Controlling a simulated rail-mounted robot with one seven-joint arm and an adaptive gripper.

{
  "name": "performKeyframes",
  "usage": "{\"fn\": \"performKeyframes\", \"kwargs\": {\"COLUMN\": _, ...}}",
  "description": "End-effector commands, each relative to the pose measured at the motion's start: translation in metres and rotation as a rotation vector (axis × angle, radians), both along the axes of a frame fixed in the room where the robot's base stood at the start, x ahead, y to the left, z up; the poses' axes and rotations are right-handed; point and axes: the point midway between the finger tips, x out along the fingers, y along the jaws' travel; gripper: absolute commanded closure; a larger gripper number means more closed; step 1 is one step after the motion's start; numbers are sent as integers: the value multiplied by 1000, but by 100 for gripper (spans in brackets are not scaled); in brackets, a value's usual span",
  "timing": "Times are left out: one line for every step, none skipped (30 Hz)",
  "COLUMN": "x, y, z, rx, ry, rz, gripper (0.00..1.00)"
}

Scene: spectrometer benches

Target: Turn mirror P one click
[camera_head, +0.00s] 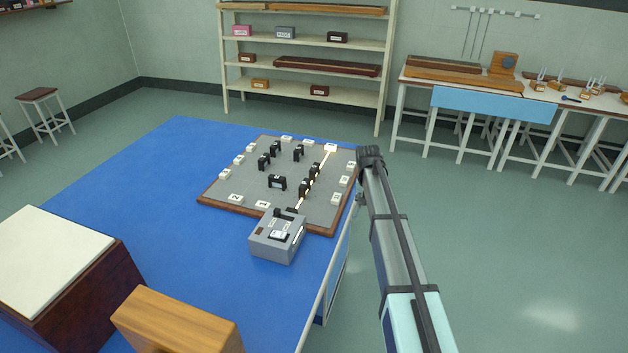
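Several small black mounts stand on a grey board (240,185) with a brown rim. One black mount (276,182) is at the front middle, and others (262,161) (299,153) stand farther back. Two mounts (315,171) (304,189) stand by a bright beam line (325,158) on the right side. Their labels are too small to read, so I cannot tell which is mirror P. My arm reaches up from the bottom right and its dark visible end is just right of the board. No gripper fingers show.
A grey box (277,240) with a small display stands at the board's front edge. White label blocks (235,198) line the board. The blue tabletop (170,180) is clear to the left. A cream-topped dark box (50,245) and an orange wooden block (175,320) are nearer.

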Motion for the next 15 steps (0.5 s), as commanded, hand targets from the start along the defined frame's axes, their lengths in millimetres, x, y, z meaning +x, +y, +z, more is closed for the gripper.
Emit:
{"fn": "performKeyframes", "kwargs": {"x": 24, "y": 25, "z": 38, "rx": 13, "ry": -9, "rz": -5, "gripper": 50}}
{"fn": "performKeyframes", "kwargs": {"x": 32, "y": 40, "z": 59, "rx": 22, "ry": -7, "rz": -12, "gripper": 50}}
{"fn": "performKeyframes", "kwargs": {"x": 40, "y": 64, "z": 87, "rx": 36, "ry": -2, "rz": -21, "gripper": 50}}
{"fn": "performKeyframes", "kwargs": {"x": 45, "y": 84, "z": 107, "rx": 47, "ry": 8, "rz": -26, "gripper": 50}}
{"fn": "performKeyframes", "kwargs": {"x": 48, "y": 103, "z": 126, "rx": 58, "ry": 18, "rz": -33, "gripper": 50}}
{"fn": "performKeyframes", "kwargs": {"x": 50, "y": 126, "z": 148, "rx": 69, "ry": 35, "rz": -42, "gripper": 50}}
{"fn": "performKeyframes", "kwargs": {"x": 50, "y": 144, "z": 163, "rx": 78, "ry": 46, "rz": -47, "gripper": 50}}
{"fn": "performKeyframes", "kwargs": {"x": 49, "y": 158, "z": 176, "rx": 85, "ry": 58, "rz": -52, "gripper": 50}}
{"fn": "performKeyframes", "kwargs": {"x": 48, "y": 176, "z": 192, "rx": 92, "ry": 73, "rz": -57, "gripper": 50}}
{"fn": "performKeyframes", "kwargs": {"x": 46, "y": 187, "z": 201, "rx": 97, "ry": 84, "rz": -61, "gripper": 50}}
{"fn": "performKeyframes", "kwargs": {"x": 45, "y": 198, "z": 209, "rx": 101, "ry": 92, "rz": -64, "gripper": 50}}
{"fn": "performKeyframes", "kwargs": {"x": 43, "y": 208, "z": 218, "rx": 105, "ry": 103, "rz": -68, "gripper": 50}}
{"fn": "performKeyframes", "kwargs": {"x": 41, "y": 214, "z": 223, "rx": 107, "ry": 108, "rz": -70, "gripper": 50}}
{"fn": "performKeyframes", "kwargs": {"x": 40, "y": 219, "z": 227, "rx": 109, "ry": 112, "rz": -71, "gripper": 50}}
{"fn": "performKeyframes", "kwargs": {"x": 39, "y": 224, "z": 230, "rx": 110, "ry": 118, "rz": -73, "gripper": 50}}
